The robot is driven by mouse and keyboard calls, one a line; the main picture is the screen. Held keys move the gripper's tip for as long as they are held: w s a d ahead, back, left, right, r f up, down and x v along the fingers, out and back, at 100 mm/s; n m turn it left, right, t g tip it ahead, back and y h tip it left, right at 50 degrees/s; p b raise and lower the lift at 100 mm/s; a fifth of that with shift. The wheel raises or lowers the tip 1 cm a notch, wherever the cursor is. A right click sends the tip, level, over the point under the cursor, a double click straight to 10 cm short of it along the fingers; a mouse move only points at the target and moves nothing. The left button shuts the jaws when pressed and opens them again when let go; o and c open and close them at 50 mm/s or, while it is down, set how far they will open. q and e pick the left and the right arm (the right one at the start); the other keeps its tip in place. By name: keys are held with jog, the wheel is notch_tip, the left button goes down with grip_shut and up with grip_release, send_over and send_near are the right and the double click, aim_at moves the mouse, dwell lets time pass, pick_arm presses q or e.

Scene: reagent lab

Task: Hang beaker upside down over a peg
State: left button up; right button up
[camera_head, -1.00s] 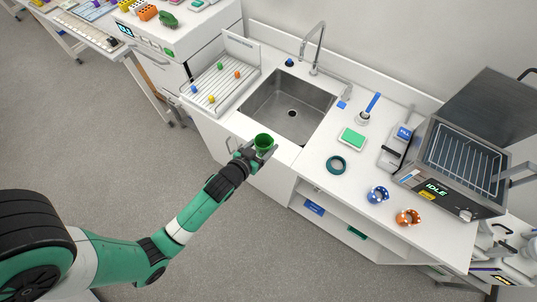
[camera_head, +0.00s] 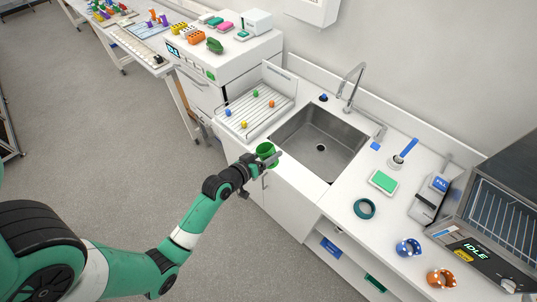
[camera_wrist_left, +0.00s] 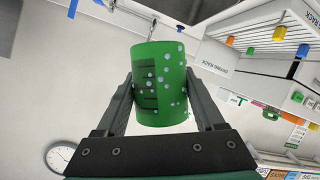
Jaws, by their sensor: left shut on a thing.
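My left gripper (camera_head: 256,164) is shut on a green beaker (camera_head: 266,151) in front of the counter edge, left of the sink. In the left wrist view the beaker (camera_wrist_left: 158,82) sits between the two fingers (camera_wrist_left: 160,98), with pale drops and dark graduation marks on its wall. In the head view its open mouth faces up. The drying rack (camera_head: 255,97) stands on the counter left of the sink, with blue, orange and yellow pegs on it. The rack also shows at the upper right of the left wrist view (camera_wrist_left: 262,52). My right gripper is not in view.
The sink (camera_head: 320,143) with its tall faucet (camera_head: 352,84) lies right of the rack. A white appliance (camera_head: 222,72) stands left of the rack.

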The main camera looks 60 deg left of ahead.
pick_arm(q)
jog(key=shift+n, duration=0.3)
jog(key=n+t+h+b, duration=0.1)
jog(key=n, duration=0.1)
jog(key=shift+a+f+n+h, duration=0.1)
jog(key=shift+f+n+h, duration=0.05)
jog(key=shift+n+h, duration=0.45)
jog(key=shift+n, duration=0.1)
